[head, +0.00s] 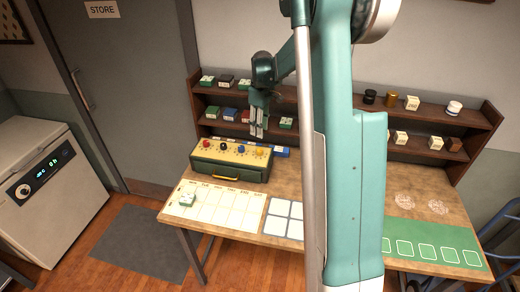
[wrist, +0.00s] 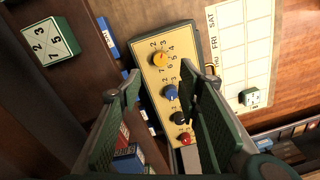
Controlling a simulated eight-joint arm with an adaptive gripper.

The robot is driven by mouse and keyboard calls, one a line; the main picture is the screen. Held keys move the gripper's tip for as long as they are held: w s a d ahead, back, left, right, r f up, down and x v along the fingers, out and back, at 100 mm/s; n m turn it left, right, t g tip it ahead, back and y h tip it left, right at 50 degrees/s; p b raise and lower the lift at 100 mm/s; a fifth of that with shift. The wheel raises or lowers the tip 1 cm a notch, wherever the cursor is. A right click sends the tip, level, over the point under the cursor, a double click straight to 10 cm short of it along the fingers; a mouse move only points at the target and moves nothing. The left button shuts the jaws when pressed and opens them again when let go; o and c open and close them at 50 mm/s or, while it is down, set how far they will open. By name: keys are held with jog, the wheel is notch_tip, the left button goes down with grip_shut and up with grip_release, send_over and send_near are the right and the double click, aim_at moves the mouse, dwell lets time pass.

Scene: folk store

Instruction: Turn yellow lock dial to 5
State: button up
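The lock box (head: 230,171) is green with a cream top and a yellow handle, and it stands on the table in the head view. Its yellow dial (head: 260,152) is at the right end of a row with a blue, a black and a red dial. In the wrist view the yellow dial (wrist: 160,59) sits within a ring of printed numbers. I cannot tell which number it points to. My gripper (head: 256,131) is above the back of the box, apart from the dial. In the wrist view my gripper (wrist: 164,88) is open and empty, with the blue dial (wrist: 170,92) between its fingers.
A shelf (head: 285,103) with small boxes and jars stands behind the box. Blue items lie on the table right behind the lock box. A green mat (head: 435,243) is at the right.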

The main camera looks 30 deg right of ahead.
aim_at(260, 150)
jog(key=shift+s+a+f, duration=0.1)
jog(key=shift+a+f, duration=0.05)
jog(key=shift+f, duration=2.85)
jog(key=shift+a+f, duration=0.1)
jog(key=shift+f, duration=2.85)
jog(key=shift+c, duration=0.6)
jog(key=c, duration=0.8)
